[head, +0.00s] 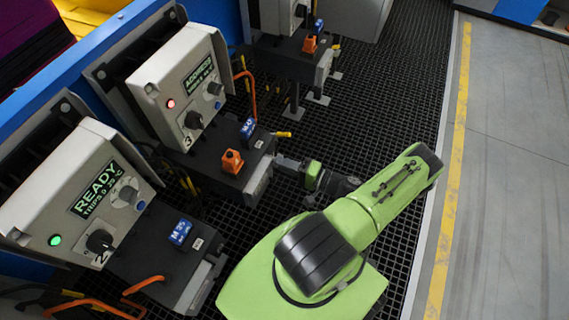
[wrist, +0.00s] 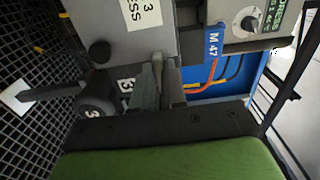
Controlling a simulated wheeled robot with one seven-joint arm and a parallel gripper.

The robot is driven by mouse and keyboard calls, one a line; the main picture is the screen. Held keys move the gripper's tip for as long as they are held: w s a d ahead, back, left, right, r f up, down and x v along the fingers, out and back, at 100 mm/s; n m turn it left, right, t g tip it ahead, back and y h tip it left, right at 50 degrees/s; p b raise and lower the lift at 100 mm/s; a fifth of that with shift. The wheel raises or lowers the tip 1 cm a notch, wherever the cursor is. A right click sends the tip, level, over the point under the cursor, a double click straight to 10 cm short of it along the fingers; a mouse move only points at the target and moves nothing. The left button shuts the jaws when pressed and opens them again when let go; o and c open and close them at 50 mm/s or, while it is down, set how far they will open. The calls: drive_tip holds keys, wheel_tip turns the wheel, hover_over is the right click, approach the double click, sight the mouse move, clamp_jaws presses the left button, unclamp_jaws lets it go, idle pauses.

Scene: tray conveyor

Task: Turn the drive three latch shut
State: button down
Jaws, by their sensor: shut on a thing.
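Drive three (head: 180,85) is a pale box with a black knob, a red light and a display, above a dark base (head: 215,178). On the base stand an orange block (head: 231,161) and a blue M 47 tag (head: 248,128). My gripper (head: 283,164) comes in from the right and meets the base's front end. In the wrist view my gripper (wrist: 160,88) is shut at the grey front, beside a small label 3 (wrist: 127,84). The latch between the jaws is mostly hidden, so its angle cannot be told. The M 47 tag (wrist: 214,45) stands to the right.
A dark round part (wrist: 98,98) with a lever lies left of the jaws. Drive two (head: 75,195), with a green light and READY display, is nearer. Another drive unit (head: 295,55) stands behind. Black grating (head: 385,95) covers the floor, bordered by a yellow line (head: 455,135).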

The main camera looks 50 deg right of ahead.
drive_tip(key=shift+f, duration=0.1)
drive_tip(key=c, duration=1.2)
unclamp_jaws()
drive_tip(key=v, duration=1.5)
drive_tip(key=shift+s+d, duration=0.1)
drive_tip(key=shift+s, duration=0.3)
